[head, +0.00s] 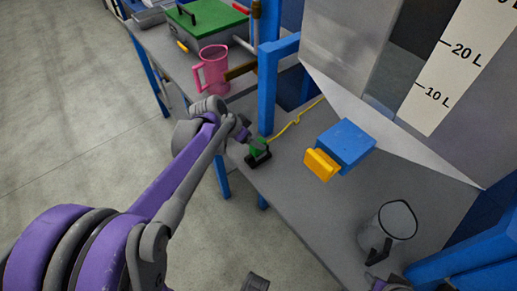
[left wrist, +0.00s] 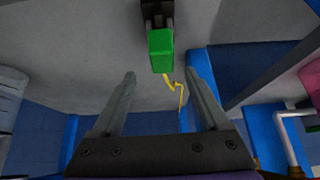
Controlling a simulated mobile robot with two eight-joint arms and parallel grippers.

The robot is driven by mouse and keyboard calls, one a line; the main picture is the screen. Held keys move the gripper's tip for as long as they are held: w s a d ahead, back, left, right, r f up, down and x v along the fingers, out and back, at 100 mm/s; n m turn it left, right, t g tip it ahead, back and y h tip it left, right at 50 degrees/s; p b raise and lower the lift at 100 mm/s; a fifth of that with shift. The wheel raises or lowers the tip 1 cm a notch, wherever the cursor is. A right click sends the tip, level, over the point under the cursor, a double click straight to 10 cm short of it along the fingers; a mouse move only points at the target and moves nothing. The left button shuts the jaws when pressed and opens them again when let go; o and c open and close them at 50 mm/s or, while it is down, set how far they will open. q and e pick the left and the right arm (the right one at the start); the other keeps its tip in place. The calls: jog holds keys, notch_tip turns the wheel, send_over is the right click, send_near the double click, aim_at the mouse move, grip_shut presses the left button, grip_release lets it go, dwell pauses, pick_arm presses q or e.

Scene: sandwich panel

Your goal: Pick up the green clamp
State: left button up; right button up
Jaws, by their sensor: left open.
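The green clamp (head: 259,147) with a dark base stands at the left edge of the grey worktop, beside a blue post. In the left wrist view the clamp's green block (left wrist: 161,50) shows ahead of the fingertips, near the middle of the gap between them. My left gripper (head: 241,127) is just left of the clamp in the head view. In the left wrist view the left gripper (left wrist: 160,76) is open, with nothing between its fingers. Grey parts at the bottom edge of the head view are cut off, and I cannot tell whether they include my right gripper.
A yellow cord (head: 292,123) runs behind the clamp. A blue block with a yellow end (head: 346,143) and a clear jug (head: 390,222) stand to the right. A pink mug (head: 213,70) and green-lidded box (head: 205,22) are at the back. The blue post (head: 267,85) stands close behind the clamp.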

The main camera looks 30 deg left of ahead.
aim_at(258, 154)
pick_arm(q)
jog(key=shift+w+f, duration=0.1)
jog(key=shift+f, duration=0.5)
jog(key=b+x, duration=0.1)
jog(key=x, duration=0.3)
jog(key=shift+w+a+f, duration=0.1)
jog(key=shift+f, duration=0.3)
grip_shut()
